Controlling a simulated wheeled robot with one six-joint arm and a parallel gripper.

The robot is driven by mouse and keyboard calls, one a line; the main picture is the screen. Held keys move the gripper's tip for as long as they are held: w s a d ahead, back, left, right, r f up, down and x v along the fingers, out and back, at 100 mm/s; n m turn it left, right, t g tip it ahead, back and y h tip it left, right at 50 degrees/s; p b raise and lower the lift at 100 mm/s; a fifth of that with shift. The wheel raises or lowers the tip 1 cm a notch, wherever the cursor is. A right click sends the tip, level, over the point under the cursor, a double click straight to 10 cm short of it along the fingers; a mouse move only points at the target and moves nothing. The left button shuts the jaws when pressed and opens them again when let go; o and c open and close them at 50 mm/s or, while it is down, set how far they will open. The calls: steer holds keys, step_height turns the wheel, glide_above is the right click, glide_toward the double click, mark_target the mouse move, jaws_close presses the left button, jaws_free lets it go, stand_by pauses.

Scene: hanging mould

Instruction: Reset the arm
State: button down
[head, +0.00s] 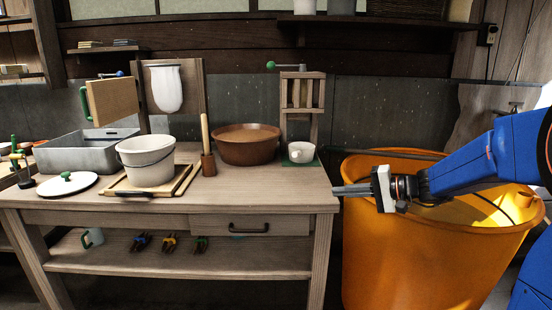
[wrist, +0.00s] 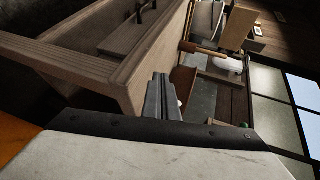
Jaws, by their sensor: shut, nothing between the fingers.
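My gripper (head: 352,189) is in the head view at the right end of the workbench, level with about the height of its top. Its fingers point left and are shut with nothing between them. My blue arm reaches in from the right, above the orange tub. In the wrist view the shut fingers of my gripper (wrist: 162,98) show at the middle, with the tilted bench beyond. The hanging white mould (head: 166,88) is on a wooden board at the back of the bench, and it also shows in the wrist view (wrist: 228,64).
The wooden workbench (head: 250,197) holds a white bucket (head: 148,163), a brown bowl (head: 246,145), a grey basin (head: 80,155), a white lid (head: 66,185) and a small white cup (head: 301,152). The large orange tub (head: 425,250) stands under my arm. A drawer (head: 250,225) is shut.

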steer(key=s+a+f+n+g+h, duration=0.1)
steer(key=s+f+n+g+h, duration=0.15)
steer(key=s, duration=0.85)
steer(key=s+a+f+n+g+h, duration=0.1)
steer(key=s+f+h, duration=0.15)
steer(key=s, duration=0.85)
steer(key=s+d+f+n+t+h, duration=0.1)
steer(key=s+d+f+h, duration=0.3)
steer(key=s+d+h, duration=0.3)
steer(key=s+d, duration=0.3)
steer(key=s, duration=0.4)
steer(key=shift+s+d+f+n+h, duration=0.15)
steer(key=shift+s+d+n+h, duration=0.15)
steer(key=shift+n+h, duration=0.1)
steer(key=shift+t, duration=0.25)
